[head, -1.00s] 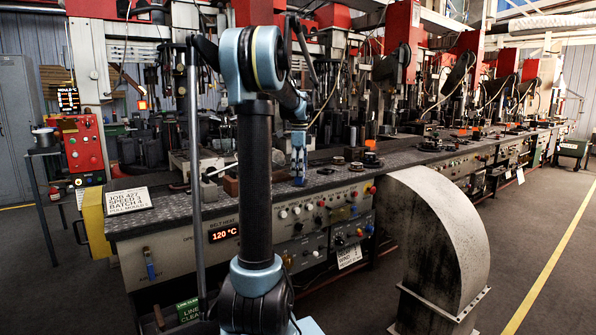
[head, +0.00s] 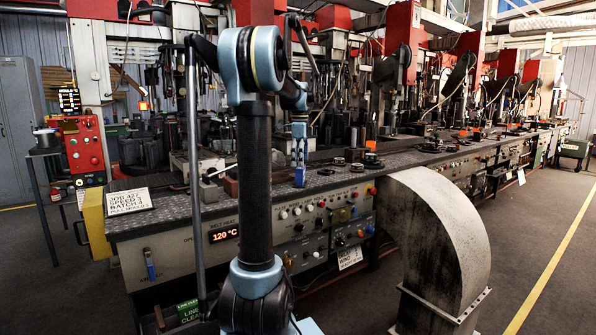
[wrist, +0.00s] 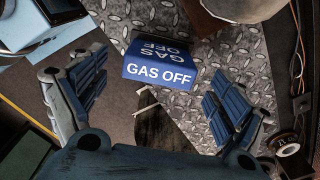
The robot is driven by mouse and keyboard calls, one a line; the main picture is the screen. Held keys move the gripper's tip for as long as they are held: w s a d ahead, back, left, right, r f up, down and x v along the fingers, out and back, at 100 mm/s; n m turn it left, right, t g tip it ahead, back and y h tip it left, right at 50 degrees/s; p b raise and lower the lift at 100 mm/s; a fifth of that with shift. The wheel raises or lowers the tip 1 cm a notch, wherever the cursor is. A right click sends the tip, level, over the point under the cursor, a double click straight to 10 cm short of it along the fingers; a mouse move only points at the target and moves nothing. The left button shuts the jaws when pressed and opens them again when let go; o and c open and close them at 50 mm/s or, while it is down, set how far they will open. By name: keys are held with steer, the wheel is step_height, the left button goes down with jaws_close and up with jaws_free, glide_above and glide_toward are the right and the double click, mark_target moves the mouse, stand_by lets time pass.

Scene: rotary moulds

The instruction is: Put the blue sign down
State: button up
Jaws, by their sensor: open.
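The blue sign (wrist: 158,66) is a small folded tent shape with "GAS OFF" in white. In the wrist view it stands on the diamond-plate bench top, near the bench edge. In the head view it shows as a small blue patch (head: 300,177) at the front edge of the bench, just below my gripper (head: 299,150). In the wrist view my gripper (wrist: 155,88) is open, its two ribbed blue fingers spread wide to the left and right of the sign. Neither finger appears to touch it.
A white job sign (head: 128,201) stands at the bench's left end. A large grey curved duct (head: 440,235) stands in front at right.

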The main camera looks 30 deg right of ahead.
step_height(320, 180, up, 8)
steer(key=shift+r, duration=0.25)
steer(key=s+a+f+n, duration=0.4)
steer(key=a, duration=0.4)
steer(key=s+a+f+n+t, duration=0.1)
steer(key=s+a+f+n, duration=0.25)
steer(key=a, duration=0.35)
steer(key=s+a+f+n, duration=0.3)
steer(key=s+a+n, duration=0.2)
steer(key=a, duration=0.3)
steer(key=s+a+f+n, duration=0.4)
steer(key=s+f, duration=0.1)
steer(key=f, duration=0.2)
steer(key=s+a+f+n, duration=0.4)
steer(key=s+f+n, duration=0.1)
steer(key=s+f, duration=0.1)
steer(key=s+a+f+n+t, duration=0.1)
steer(key=s+a+f+n, duration=0.3)
steer(key=f, duration=0.5)
steer(key=shift+s, duration=0.8)
steer(key=shift+d, duration=0.1)
steer(key=shift+w+f, duration=0.25)
steer(key=shift+w, duration=0.3)
steer(key=shift+s, duration=0.1)
